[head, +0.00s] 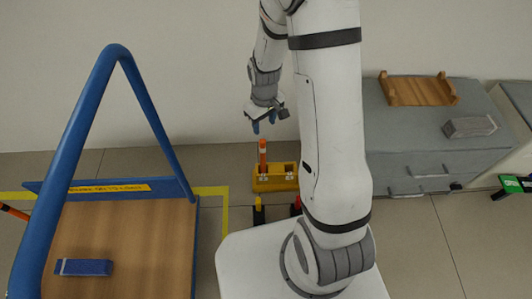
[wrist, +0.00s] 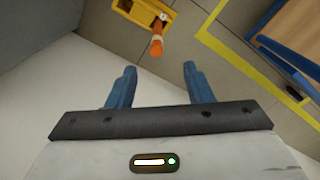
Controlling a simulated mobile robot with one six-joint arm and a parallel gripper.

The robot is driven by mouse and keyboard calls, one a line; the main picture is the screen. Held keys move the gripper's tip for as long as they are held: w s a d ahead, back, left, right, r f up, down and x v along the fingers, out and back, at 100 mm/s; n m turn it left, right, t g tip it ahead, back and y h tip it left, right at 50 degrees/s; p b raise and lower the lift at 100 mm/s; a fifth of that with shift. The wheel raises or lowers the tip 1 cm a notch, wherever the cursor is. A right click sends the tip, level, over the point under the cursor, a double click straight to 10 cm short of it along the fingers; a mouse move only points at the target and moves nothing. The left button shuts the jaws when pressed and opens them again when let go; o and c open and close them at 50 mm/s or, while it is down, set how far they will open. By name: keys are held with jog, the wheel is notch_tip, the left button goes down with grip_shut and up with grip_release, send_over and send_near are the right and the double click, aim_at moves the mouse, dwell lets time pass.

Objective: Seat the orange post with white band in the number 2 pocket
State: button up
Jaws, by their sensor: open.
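The orange post with a white band (head: 263,152) stands upright at the left part of a yellow block (head: 275,182) in the head view. The block has small white labels on its front, too small to read, and a dark pocket opening to the right of the post. My gripper (head: 263,127) is above the post, blue fingers pointing down, open and empty. In the wrist view the post (wrist: 157,45) shows beyond the gap between the fingertips (wrist: 157,68), apart from them. The yellow block (wrist: 138,14) is cut off by the top edge there.
A cart with a blue rail (head: 75,170) and a wooden deck holding a blue box (head: 83,267) stands left. A grey cabinet (head: 425,125) with a wooden tray (head: 417,91) and a grey block (head: 470,127) is at the right. Yellow tape (head: 225,215) marks the floor.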

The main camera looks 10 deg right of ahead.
jog(key=n+p, duration=0.1)
jog(key=n, duration=0.1)
send_over(263, 142)
notch_tip(263, 142, down, 8)
jog(key=shift+w+f, duration=0.1)
notch_tip(263, 142, down, 8)
jog(key=b, duration=0.4)
grip_shut()
